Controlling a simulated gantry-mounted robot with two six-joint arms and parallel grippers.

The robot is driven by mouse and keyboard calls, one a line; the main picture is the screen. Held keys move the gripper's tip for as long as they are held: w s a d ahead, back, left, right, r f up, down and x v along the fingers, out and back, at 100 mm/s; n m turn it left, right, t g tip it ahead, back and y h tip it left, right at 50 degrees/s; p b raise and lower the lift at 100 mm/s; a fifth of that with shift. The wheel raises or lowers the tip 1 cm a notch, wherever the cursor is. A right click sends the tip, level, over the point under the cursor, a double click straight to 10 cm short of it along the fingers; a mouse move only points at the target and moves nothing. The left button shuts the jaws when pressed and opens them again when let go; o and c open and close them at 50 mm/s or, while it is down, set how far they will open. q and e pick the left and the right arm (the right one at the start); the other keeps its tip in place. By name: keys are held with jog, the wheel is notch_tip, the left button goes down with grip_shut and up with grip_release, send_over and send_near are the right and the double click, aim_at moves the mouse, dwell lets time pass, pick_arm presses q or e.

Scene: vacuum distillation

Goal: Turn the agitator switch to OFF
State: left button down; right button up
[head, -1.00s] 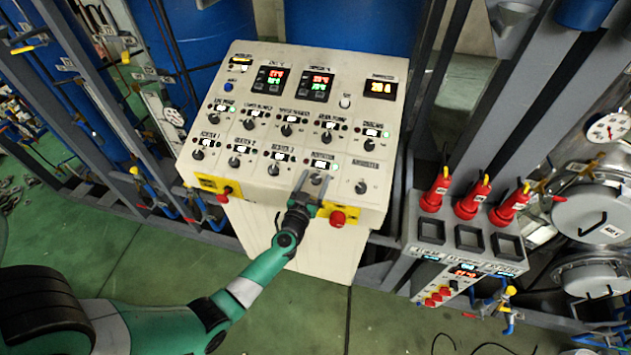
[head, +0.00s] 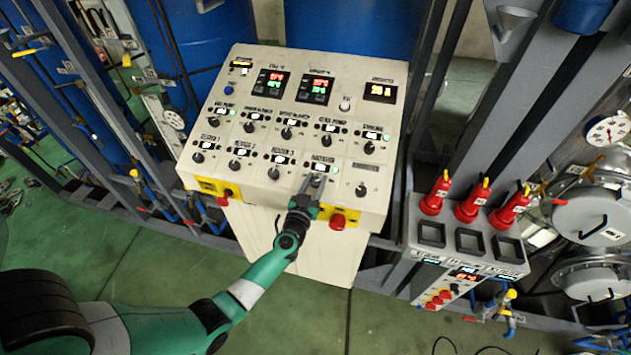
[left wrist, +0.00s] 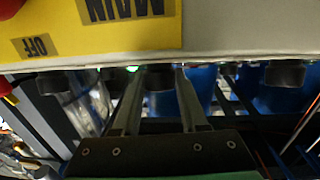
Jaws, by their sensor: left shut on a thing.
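The agitator switch is a dark knob under the agitator label (head: 322,169), in the bottom row of the cream control panel (head: 226,100), right of the three heater knobs. My left gripper (head: 312,183) reaches up to it from below and covers most of it in the head view. In the left wrist view its two fingers (left wrist: 160,85) stand either side of a dark knob (left wrist: 160,78), shut on it. A green light (left wrist: 132,68) glows beside that knob. The knob's pointer is hidden, so its setting cannot be read. My right gripper is not in view.
More knobs stand close by on the panel, one to the right (head: 361,190).

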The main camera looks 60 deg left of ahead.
pick_arm(q)
jog(key=shift+r, duration=0.1)
jog(key=shift+w+n+g+y+p, duration=0.1)
jog(key=shift+n+g+y+p, duration=0.55)
jog(key=shift+n+g+y, duration=0.6)
jog(key=shift+n+g, duration=0.65)
jog(key=shift+n, duration=0.3)
jog(key=shift+n+g+y, duration=0.55)
jog(key=shift+n+g, duration=0.55)
jog(key=shift+g, duration=0.1)
jog(key=n+g+b, duration=0.4)
jog(key=g+b, duration=0.1)
jog(key=n+g+b, duration=0.2)
jog(key=b, duration=0.1)
jog(key=shift+f+n+g, duration=0.3)
jog(key=shift+f+n, duration=0.1)
jog(key=shift+r+n+g+h+b, duration=0.3)
jog(key=shift+n+g+b, duration=0.45)
jog(key=shift+b, duration=0.5)
